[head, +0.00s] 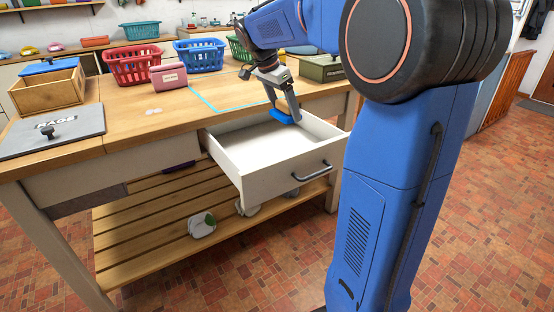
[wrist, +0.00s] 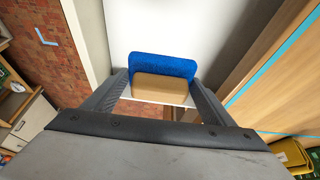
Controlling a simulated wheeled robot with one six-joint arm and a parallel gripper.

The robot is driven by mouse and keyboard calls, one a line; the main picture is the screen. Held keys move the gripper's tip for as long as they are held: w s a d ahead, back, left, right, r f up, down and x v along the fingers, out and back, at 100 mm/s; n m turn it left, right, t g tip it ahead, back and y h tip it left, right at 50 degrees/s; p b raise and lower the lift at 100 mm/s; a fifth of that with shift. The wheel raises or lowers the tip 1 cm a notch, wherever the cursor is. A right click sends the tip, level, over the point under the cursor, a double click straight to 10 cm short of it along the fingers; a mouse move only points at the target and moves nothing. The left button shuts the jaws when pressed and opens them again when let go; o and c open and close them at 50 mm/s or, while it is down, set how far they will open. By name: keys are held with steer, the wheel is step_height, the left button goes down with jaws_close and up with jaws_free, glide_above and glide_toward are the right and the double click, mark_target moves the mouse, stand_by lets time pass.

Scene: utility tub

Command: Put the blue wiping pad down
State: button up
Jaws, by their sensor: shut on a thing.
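The blue wiping pad (wrist: 165,66) has a blue face and a tan block backing (wrist: 160,88). My gripper (wrist: 160,90) is shut on the tan block, one finger on each side. In the head view my gripper (head: 282,108) points down over the open drawer, with the blue pad (head: 283,117) at its tips. The pad is inside the outline of the white drawer (head: 268,180), near its back. I cannot tell whether the pad touches the drawer floor.
On the wooden worktop (head: 140,128) a blue tape outline (head: 212,108) lies behind the drawer. A red basket (head: 133,66), a blue basket (head: 199,57), a pink box (head: 169,77) and a green box (head: 321,69) stand further back. The drawer's front and middle are clear.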

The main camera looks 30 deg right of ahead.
mark_target(278, 114)
steer(key=f, duration=0.1)
steer(key=a+f, duration=0.2)
steer(key=shift+s+f, duration=0.15)
steer(key=shift+s, duration=0.1)
step_height(278, 114, down, 5)
steer(key=shift+a+f, duration=0.15)
steer(key=shift+f, duration=2.25)
steer(key=shift+f, duration=0.1)
steer(key=o, duration=1.1)
steer(key=v, duration=1.2)
